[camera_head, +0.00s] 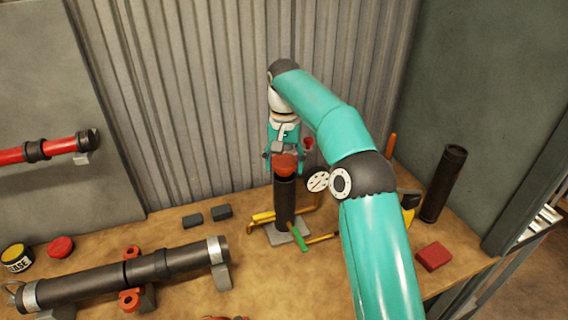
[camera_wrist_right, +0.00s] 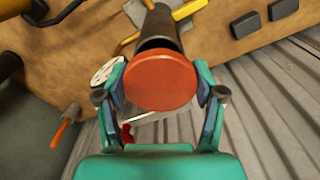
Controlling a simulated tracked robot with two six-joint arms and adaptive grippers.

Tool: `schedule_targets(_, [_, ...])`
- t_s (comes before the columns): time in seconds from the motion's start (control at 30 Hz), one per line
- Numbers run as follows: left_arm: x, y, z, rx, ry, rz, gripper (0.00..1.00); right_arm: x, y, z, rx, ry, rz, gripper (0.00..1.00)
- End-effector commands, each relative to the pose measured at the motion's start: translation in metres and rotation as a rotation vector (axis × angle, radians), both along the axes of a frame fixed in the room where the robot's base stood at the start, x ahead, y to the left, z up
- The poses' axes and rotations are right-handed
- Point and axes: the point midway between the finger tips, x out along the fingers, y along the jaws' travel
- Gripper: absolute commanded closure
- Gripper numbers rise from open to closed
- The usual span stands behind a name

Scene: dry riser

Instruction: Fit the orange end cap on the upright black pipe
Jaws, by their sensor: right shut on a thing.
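The upright black pipe (camera_head: 285,203) stands on a small grey base plate (camera_head: 290,236) near the middle of the bench. The orange end cap (camera_head: 286,164) is at the pipe's top end. In the right wrist view the cap (camera_wrist_right: 161,80) is a round disc in front of the pipe's mouth (camera_wrist_right: 160,33); whether it is seated or just above cannot be told. My right gripper (camera_head: 284,157) comes from above and is shut on the cap, with a finger at each side in the wrist view (camera_wrist_right: 161,92). My left gripper is not in view.
A pressure gauge (camera_head: 317,180) and a green-handled valve (camera_head: 298,242) sit close to the pipe. A loose black pipe (camera_head: 443,184) stands at the right, near a red block (camera_head: 433,257). A clamped dark pipe (camera_head: 100,283) lies at left. Corrugated wall (camera_head: 200,110) is behind.

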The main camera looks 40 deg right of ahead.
Motion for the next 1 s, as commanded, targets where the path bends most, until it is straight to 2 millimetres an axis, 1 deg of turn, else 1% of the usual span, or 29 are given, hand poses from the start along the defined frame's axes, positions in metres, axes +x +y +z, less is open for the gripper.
schedule_targets(0.33, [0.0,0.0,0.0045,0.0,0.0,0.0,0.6,-0.0011,-0.0002,0.0012,0.0,0.0,0.0,0.76])
schedule_targets(0.83, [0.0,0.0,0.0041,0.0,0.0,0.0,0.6,-0.001,-0.0001,0.0005,-0.001,-0.001,0.0,0.76])
schedule_targets(1.0, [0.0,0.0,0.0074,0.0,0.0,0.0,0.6,-0.0011,0.0,0.0013,0.0,0.0,0.0,0.76])
